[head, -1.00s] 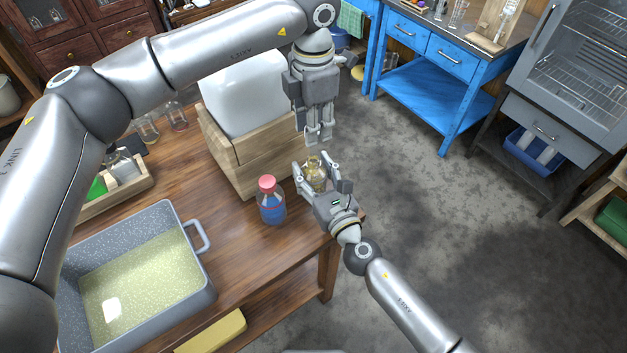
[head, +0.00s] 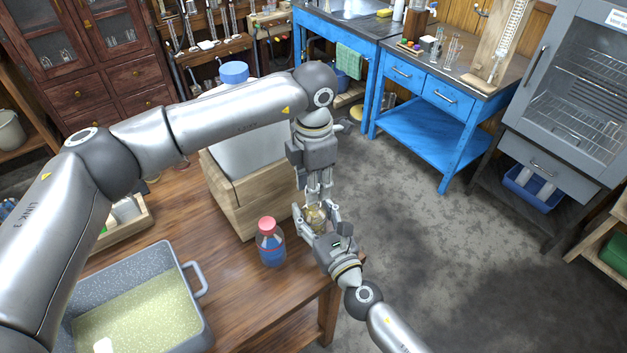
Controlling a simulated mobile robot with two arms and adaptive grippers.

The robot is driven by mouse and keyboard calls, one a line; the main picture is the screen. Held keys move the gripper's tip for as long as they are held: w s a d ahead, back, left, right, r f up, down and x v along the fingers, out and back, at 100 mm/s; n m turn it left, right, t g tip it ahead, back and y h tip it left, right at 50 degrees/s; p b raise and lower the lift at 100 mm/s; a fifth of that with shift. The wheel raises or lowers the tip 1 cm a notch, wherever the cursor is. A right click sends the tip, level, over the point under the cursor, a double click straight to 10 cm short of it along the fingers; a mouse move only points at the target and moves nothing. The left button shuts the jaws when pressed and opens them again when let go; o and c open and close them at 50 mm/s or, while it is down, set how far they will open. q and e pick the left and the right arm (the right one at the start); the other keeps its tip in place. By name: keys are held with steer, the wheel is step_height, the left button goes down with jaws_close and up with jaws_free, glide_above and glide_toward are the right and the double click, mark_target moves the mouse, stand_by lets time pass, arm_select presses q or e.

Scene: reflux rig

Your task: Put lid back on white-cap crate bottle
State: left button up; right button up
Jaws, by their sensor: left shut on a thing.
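A small glass bottle with yellowish contents (head: 315,217) is between the fingers of my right gripper (head: 317,218), which is shut on it near the table's right corner. My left gripper (head: 318,198) points straight down from above, its fingertips at the bottle's mouth. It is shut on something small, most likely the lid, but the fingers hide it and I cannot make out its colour. I cannot tell whether the lid touches the bottle's neck.
A red-capped bottle with blue liquid (head: 270,243) stands just left of my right gripper. Behind it is a wooden box (head: 245,205) holding a large white container with a blue cap (head: 233,72). A grey speckled tub (head: 192,325) fills the table's front left.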

mark_target(314, 218)
arm_select(q)
steer(key=shift+f, duration=0.9)
steer(key=shift+f, duration=0.5)
